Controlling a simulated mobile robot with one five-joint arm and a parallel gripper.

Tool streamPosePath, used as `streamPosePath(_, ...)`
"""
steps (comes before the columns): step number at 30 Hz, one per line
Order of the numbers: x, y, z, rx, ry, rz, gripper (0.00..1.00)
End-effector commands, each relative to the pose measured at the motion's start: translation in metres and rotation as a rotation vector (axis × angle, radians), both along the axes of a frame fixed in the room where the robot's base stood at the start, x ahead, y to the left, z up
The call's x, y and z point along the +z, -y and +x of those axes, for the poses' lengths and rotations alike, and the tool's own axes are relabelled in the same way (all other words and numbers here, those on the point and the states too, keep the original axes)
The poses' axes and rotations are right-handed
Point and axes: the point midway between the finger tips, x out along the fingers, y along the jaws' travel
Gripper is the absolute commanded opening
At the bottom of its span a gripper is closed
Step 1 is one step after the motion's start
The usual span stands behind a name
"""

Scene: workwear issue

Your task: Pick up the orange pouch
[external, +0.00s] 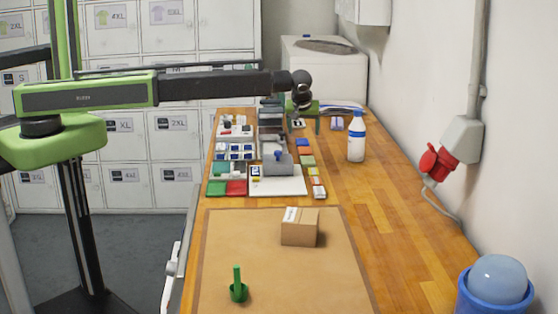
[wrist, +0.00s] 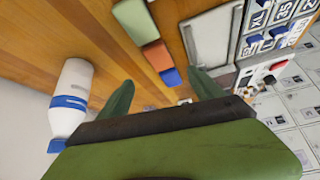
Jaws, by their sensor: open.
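The orange pouch (wrist: 157,56) lies flat on the wooden bench in the wrist view, in a row between a green pouch (wrist: 134,20) and a blue pouch (wrist: 170,77). My gripper (wrist: 160,77) is open and empty, with one green finger on each side of the row's line. The orange pouch shows ahead of the fingertips, apart from them. In the external view my gripper (external: 303,127) points down over the far part of the bench.
A white bottle with a blue cap (external: 356,137) stands right of my gripper. A grey-and-white tray area (external: 277,183) with small packs lies to the left. The bench's right side is mostly clear.

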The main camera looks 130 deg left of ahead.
Motion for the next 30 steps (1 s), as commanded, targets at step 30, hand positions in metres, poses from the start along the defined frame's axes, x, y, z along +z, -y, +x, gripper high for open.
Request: streamPosePath(30,-0.094,-0.049,-0.033,-0.001,0.000,0.000,0.76)
